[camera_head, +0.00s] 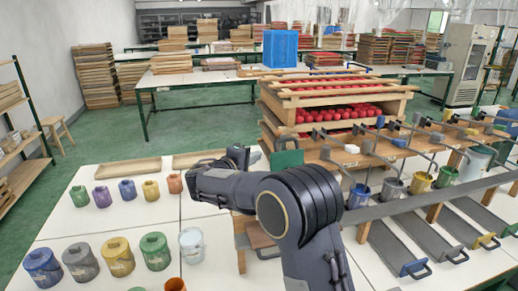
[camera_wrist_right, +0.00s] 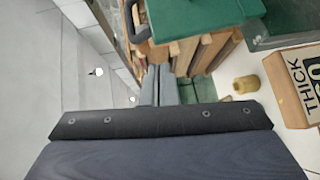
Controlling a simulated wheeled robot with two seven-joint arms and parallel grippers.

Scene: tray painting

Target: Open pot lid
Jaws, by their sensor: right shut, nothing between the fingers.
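Several lidded pots stand on the white table in the head view. The front row holds a blue pot (camera_head: 42,267), a grey pot (camera_head: 80,263), a yellow pot (camera_head: 118,259), a green pot (camera_head: 155,253) and a pale pot (camera_head: 192,247). A back row of smaller pots includes a blue one (camera_head: 127,190) and an orange one (camera_head: 174,184). My right gripper (camera_head: 240,156) is shut and empty, beyond the pots and near the wooden rack, touching no pot. A small yellow pot (camera_wrist_right: 246,85) shows in the right wrist view. My left gripper is out of view.
A wooden rack (camera_head: 345,95) with red items stands behind my right arm. Cups, including a blue one (camera_head: 359,196), hang along a bench at right. Grey trays (camera_head: 395,245) lie below it. A box marked THICK (camera_wrist_right: 300,80) shows in the wrist view. Shallow wooden trays (camera_head: 128,168) lie behind the pots.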

